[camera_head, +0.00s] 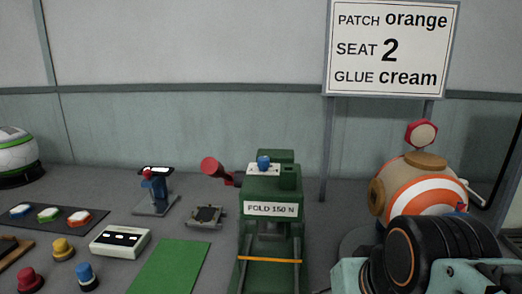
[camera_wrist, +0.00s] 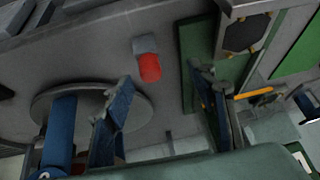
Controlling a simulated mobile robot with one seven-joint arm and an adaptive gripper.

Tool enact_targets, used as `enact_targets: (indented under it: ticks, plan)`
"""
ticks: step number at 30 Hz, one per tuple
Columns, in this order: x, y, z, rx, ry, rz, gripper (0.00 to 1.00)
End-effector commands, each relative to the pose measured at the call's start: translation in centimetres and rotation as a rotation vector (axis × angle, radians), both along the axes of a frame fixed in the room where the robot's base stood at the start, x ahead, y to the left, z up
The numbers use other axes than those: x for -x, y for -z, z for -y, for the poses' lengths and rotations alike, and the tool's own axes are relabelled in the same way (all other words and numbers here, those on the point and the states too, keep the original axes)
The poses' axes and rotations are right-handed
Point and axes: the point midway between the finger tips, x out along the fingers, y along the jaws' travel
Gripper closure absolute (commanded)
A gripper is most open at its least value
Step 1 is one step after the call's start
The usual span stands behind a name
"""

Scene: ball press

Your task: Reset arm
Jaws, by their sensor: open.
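My gripper (camera_wrist: 165,105) shows in the wrist view with its dark blue fingers wide apart and nothing between them. A grey round plate (camera_wrist: 62,103) is behind the left finger, and a small red and grey object (camera_wrist: 148,62) lies beyond the gap. My black wrist or arm joint is at the lower right of the head view; the fingers are hidden there.
A sign (camera_head: 392,48) reads patch orange, seat 2, glue cream. A patch tray (camera_head: 20,222), red, yellow and blue capped pots (camera_head: 62,249), a white box (camera_head: 120,241) and a green mat (camera_head: 170,267) lie on the left. A blue stand (camera_head: 155,195) is behind them.

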Motion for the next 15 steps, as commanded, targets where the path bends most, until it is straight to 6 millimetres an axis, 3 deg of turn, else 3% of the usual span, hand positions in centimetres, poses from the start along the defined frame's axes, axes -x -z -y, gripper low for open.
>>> enact_targets:
  ticks: [1, 3, 15]
  plan:
    - [1.2, 0.8, 0.1, 0.059, -0.037, -0.035, 0.48]
    - [1.1, -1.9, 0.2, 0.055, -0.032, -0.036, 0.48]
    - [1.0, -11.7, 0.2, 0.052, -0.029, -0.034, 0.48]
